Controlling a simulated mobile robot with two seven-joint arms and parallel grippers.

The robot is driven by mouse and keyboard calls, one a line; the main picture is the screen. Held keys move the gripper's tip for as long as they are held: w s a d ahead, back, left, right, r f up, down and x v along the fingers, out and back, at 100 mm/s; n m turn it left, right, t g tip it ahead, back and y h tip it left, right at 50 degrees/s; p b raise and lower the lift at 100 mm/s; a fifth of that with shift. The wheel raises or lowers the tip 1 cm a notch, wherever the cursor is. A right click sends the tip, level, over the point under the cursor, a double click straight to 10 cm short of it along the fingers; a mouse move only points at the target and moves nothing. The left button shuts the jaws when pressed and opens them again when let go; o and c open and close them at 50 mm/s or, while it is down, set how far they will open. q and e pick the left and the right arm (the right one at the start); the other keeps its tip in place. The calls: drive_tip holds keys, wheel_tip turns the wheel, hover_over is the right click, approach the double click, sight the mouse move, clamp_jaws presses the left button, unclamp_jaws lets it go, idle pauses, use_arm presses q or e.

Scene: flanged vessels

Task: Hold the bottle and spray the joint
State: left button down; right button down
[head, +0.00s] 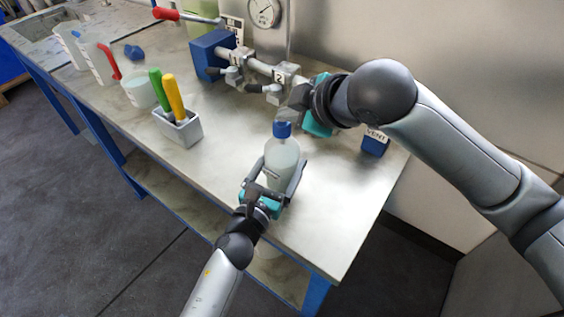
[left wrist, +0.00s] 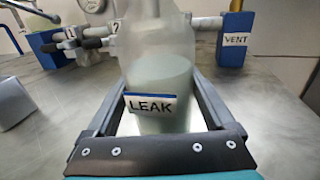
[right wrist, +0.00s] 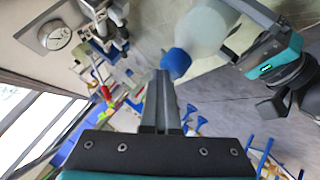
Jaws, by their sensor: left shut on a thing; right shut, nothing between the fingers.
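A translucent bottle (head: 281,160) with a blue cap stands upright near the table's right end. Its label reads LEAK in the left wrist view (left wrist: 152,105). My left gripper (head: 274,178) is shut around the bottle's body; I cannot tell whether its base touches the table. My right gripper (head: 298,98) is shut and empty, beside the pipe fitting tagged 2 (head: 284,75). In the right wrist view its closed fingers (right wrist: 164,100) show close to the blue cap (right wrist: 176,62) in the picture. The right arm hides part of the pipe in the head view.
The pipe runs from a blue block (head: 210,55) toward a blue VENT block (head: 373,144). A grey holder (head: 180,128) with green and yellow handles stands left, near a white cup (head: 139,92). A gauge (head: 264,11) is at the back. The table's front right is clear.

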sight(290, 131)
use_arm(q)
drive_tip(key=shift+s+d+r, duration=0.1)
drive_tip(key=shift+d, duration=0.1)
use_arm(e)
drive_tip(key=f, duration=0.3)
drive_tip(key=shift+s+d+g+h, duration=0.3)
drive_tip(key=shift+s+d, duration=0.05)
drive_tip(key=shift+s, duration=0.05)
use_arm(q)
drive_tip(key=shift+a, duration=0.15)
use_arm(e)
drive_tip(key=shift+w+a+r, duration=0.1)
drive_tip(key=shift+r, duration=3.2)
drive_tip(key=shift+r, duration=0.1)
use_arm(q)
unclamp_jaws()
